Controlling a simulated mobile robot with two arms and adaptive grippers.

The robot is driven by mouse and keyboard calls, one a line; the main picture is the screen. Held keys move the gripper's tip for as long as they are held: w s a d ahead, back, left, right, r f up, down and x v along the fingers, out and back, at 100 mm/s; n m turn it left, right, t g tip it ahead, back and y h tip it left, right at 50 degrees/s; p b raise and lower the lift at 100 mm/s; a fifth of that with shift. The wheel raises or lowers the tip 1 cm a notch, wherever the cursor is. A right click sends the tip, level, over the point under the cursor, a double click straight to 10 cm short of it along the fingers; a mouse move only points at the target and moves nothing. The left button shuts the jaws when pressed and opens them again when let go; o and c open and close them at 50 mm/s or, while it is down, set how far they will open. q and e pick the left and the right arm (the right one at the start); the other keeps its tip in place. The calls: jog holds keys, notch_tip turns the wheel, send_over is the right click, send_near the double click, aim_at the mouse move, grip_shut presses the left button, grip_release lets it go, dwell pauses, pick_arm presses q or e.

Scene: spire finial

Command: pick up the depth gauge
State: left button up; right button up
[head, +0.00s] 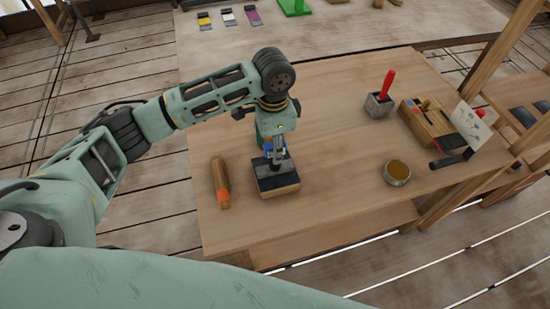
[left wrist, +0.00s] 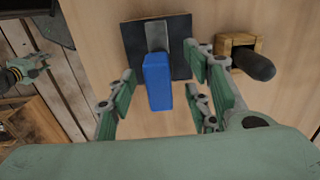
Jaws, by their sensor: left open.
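A blue upright bar with a grey strip, which looks like the depth gauge (left wrist: 158,80), stands on a dark-topped block (left wrist: 181,66) in the left wrist view. The block, dark on top with wooden sides, also shows on the workbench in the head view (head: 280,189). My left gripper (head: 274,151) is above the block, pointing down. In the left wrist view its fingers are spread, one on each side of the blue bar, with visible gaps. Part of the bar is hidden by the gripper in the head view.
A wooden cylinder with an orange band (head: 220,184) lies left of the block. A round tin (head: 397,172), a grey holder (head: 379,106) with a red handle and a wooden box (head: 426,121) stand to the right. A dark knob in a wooden block (left wrist: 240,45) is close beside the gripper.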

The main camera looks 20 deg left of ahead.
pick_arm(q)
jog(key=p, duration=0.1)
send_over(270, 170)
jog(key=w+d, duration=0.1)
jog(key=shift+w+d+f, duration=0.1)
jog(key=shift+f, duration=2.2)
grip_shut()
